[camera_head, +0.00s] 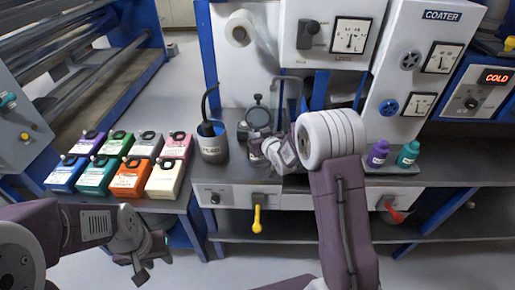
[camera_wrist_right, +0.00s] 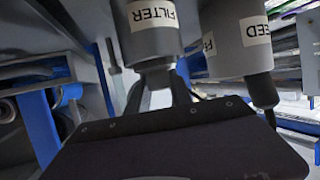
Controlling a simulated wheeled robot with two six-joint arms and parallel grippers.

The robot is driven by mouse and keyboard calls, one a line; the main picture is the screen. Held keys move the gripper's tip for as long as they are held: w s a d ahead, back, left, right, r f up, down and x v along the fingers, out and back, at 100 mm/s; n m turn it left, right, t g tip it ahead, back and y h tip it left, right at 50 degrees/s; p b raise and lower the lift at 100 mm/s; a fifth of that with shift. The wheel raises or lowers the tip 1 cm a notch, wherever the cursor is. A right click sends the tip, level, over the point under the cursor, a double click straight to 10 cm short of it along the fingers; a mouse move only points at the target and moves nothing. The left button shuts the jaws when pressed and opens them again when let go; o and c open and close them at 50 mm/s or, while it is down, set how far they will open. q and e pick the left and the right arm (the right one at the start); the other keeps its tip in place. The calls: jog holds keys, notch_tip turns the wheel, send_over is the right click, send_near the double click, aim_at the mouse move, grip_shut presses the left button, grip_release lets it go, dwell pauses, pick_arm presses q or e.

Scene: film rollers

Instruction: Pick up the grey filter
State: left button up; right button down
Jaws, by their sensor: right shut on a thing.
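The grey filter (camera_wrist_right: 150,35), a cylinder with a white FILTER label that reads upside down, is at the top of the right wrist view. My right gripper (camera_wrist_right: 165,85) is shut on its narrower end. In the head view my right gripper (camera_head: 268,152) is over the grey bench, right of the FEED pot, and its wrist hides most of the filter. Whether the filter touches the bench is hidden. My left gripper (camera_head: 142,262) is low at the left, in front of the coloured boxes and away from the filter; its jaw opening is unclear.
The grey FEED pot (camera_head: 213,148) with a black handle stands close left; it also shows in the right wrist view (camera_wrist_right: 237,40). A round dark device (camera_head: 257,117) is behind. Purple (camera_head: 378,153) and teal (camera_head: 408,154) bottles stand right. Several coloured boxes (camera_head: 128,178) fill the left table.

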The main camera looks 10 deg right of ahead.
jog(key=shift+s+f, duration=0.15)
jog(key=shift+f, duration=0.1)
dwell(0.4)
notch_tip(320, 180, up, 12)
jog(key=p, duration=0.3)
jog(key=s+d+b, duration=0.2)
jog(key=s+b, duration=0.2)
jog(key=s, duration=1.3)
jog(key=shift+s+r+b, duration=0.15)
jog(key=shift+s+b, duration=0.15)
jog(key=shift+b, duration=0.1)
